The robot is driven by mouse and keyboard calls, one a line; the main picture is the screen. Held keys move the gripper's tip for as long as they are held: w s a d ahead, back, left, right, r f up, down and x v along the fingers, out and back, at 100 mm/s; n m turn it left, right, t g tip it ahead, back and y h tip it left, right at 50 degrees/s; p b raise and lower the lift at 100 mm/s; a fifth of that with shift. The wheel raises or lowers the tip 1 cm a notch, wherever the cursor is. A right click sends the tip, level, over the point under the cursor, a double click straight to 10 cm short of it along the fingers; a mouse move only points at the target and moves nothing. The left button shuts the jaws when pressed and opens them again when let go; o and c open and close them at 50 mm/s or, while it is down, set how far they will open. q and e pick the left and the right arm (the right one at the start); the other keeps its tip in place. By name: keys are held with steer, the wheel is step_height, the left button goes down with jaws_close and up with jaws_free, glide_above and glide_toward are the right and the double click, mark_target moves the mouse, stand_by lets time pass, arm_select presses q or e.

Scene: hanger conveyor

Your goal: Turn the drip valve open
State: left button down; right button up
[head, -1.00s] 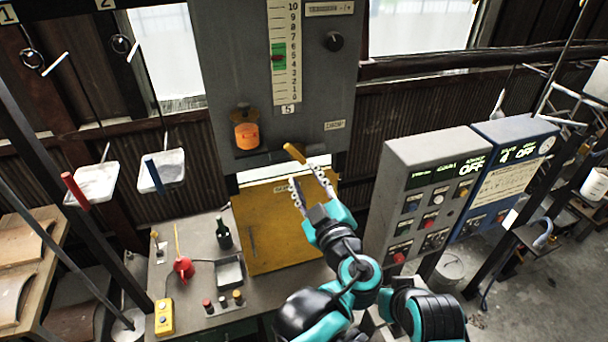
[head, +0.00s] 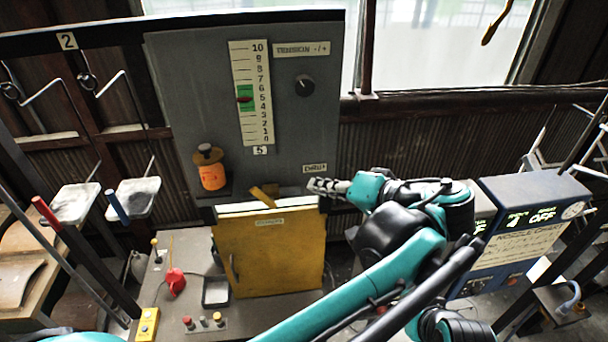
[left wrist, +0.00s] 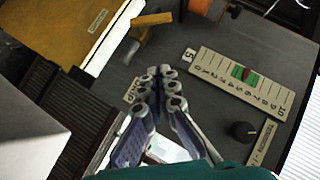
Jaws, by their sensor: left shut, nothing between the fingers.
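My right gripper is not in view.
The grey panel (head: 190,90) carries a number scale (head: 251,95) and a black tension knob (head: 304,85). A yellow box (head: 268,255) stands below it. A blue control box (head: 532,205) stands right, partly behind my arm. A bench with a red can (head: 175,282) is left.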

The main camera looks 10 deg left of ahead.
arm_select(q)
steer(key=p, duration=0.3)
glide_toward(264, 196)
steer(key=w+r+x, duration=0.1)
steer(key=x, duration=0.6)
steer(key=shift+s+r+m, duration=0.1)
steer(key=shift+r+m, duration=0.05)
steer(key=shift+m, duration=0.25)
steer(key=shift+d, duration=0.1)
steer(key=shift+w+g, duration=0.2)
steer(key=shift+g, duration=0.1)
